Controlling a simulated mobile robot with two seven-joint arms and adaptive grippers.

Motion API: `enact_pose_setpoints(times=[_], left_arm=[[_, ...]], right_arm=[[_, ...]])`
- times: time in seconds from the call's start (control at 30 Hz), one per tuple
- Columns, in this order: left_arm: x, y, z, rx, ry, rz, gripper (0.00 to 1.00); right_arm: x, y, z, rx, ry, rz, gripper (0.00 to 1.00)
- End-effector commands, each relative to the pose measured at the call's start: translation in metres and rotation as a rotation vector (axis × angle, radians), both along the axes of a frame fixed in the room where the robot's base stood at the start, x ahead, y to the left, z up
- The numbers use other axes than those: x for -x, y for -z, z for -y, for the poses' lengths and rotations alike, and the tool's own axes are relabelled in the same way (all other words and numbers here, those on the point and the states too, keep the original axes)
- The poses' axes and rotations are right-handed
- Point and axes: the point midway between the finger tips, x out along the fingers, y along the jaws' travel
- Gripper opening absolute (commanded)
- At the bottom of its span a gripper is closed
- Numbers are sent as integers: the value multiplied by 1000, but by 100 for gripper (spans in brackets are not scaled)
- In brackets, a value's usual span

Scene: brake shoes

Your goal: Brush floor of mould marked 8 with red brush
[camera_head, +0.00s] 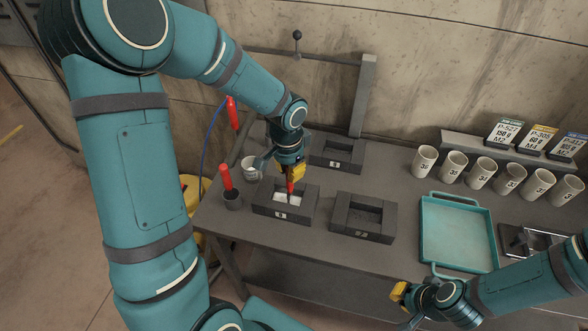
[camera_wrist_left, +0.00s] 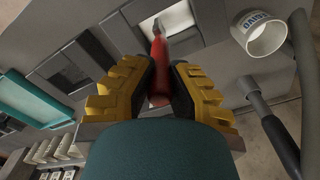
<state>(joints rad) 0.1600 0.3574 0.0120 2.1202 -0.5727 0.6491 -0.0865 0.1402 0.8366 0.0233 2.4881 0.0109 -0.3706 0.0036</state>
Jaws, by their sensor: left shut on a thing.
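My left gripper (camera_head: 292,174) is shut on a red-handled brush (camera_head: 290,187), pointing down into a dark rectangular mould (camera_head: 263,206). The brush's lower end is over or on the mould's whitish floor; exact contact is unclear. A white label on the mould's front seems to read 8, but is small. In the left wrist view the red brush (camera_wrist_left: 159,62) sits between the yellow fingers of the left gripper (camera_wrist_left: 160,80). My right gripper (camera_head: 402,293) is at the lower right, away from the moulds; its jaw opening is unclear.
Two other dark moulds stand behind (camera_head: 337,152) and to the right (camera_head: 362,217). Another red handle (camera_head: 226,177) stands in a dark cup at left, near a white mug (camera_head: 250,167). A teal tray (camera_head: 458,232) and several numbered cups (camera_head: 454,165) are at right.

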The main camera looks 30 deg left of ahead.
Motion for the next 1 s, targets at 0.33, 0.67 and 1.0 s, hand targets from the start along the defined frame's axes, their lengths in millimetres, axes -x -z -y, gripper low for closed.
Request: enact_pose_setpoints(times=[0.33,0.67,1.0], left_arm=[[3,0,-11,0,-1,0,0],[5,1,-22,0,1,1,0],[9,2,-38,0,-1,0,0]], right_arm=[[0,-2,0,0,0,0,0],[0,-4,0,0,0,0,0],[0,-7,0,0,0,0,0]])
